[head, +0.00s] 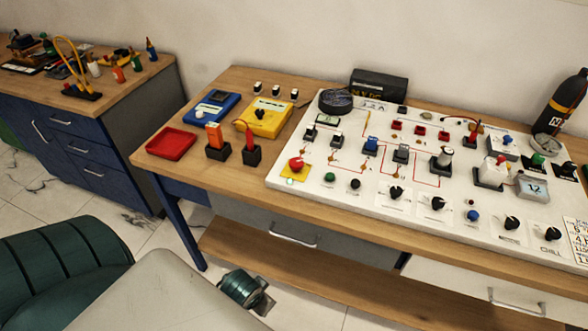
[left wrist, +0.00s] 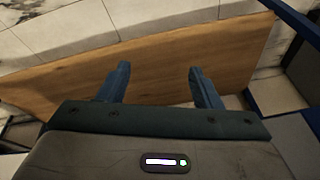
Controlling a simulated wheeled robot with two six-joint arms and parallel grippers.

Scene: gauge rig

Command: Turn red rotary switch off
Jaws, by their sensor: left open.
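A red round knob (head: 296,163) sits on a yellow square plate at the left front of the white panel (head: 325,207) on the wooden bench. It is the only large red knob I make out, and its switch position is too small to read. My left gripper (left wrist: 157,70) shows in the left wrist view with its two dark blue fingers wide apart and nothing between them. A wooden surface lies beyond the fingers, and no knob shows there. I cannot make out either gripper in the head view.
Black knobs (head: 396,192) line the panel's front edge. Left of the panel are a red tray (head: 171,143), a yellow meter (head: 264,117) and a blue meter (head: 212,106).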

